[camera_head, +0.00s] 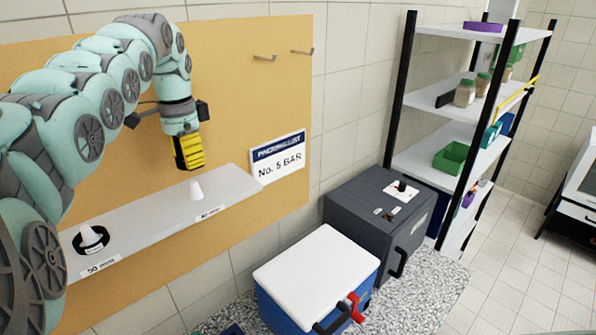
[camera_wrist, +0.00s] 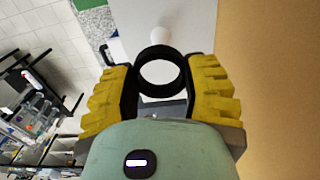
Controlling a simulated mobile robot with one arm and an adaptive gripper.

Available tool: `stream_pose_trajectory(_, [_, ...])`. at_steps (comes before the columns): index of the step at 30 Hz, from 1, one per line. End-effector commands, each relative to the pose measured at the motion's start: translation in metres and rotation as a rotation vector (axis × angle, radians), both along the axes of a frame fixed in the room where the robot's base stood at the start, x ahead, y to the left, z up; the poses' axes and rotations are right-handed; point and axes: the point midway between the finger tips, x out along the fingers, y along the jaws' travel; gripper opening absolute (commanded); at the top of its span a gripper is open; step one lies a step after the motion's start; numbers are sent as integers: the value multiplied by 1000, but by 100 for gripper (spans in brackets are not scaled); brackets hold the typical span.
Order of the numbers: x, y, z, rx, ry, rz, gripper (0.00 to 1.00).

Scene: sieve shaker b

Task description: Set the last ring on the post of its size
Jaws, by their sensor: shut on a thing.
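My gripper (camera_head: 188,152) is shut on a black ring (camera_wrist: 158,52), with a ribbed yellow finger on each side of it in the wrist view. In the head view the fingers hide the held ring. They are above the grey shelf (camera_head: 150,217), close to a short white post (camera_head: 196,190). In the wrist view this post (camera_wrist: 161,35) shows just beyond the ring, not inside its opening. Another black ring (camera_head: 91,239) is around a white post at the shelf's left end, above a "50 mm" label (camera_head: 100,267). The label by the free post (camera_head: 210,212) is too small to read.
Below right are a white-lidded blue box (camera_head: 315,262) and a dark grey box (camera_head: 350,208). A rack (camera_head: 450,90) stands farther right.

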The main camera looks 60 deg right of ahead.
Motion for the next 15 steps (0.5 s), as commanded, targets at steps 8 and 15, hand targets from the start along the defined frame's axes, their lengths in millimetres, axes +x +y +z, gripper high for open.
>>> stream_pose_trajectory(8, [-1, -1, -16, 0, -1, -4, 31])
stream_pose_trajectory(15, [-1, 0, -40, 1, 0, -3, 31])
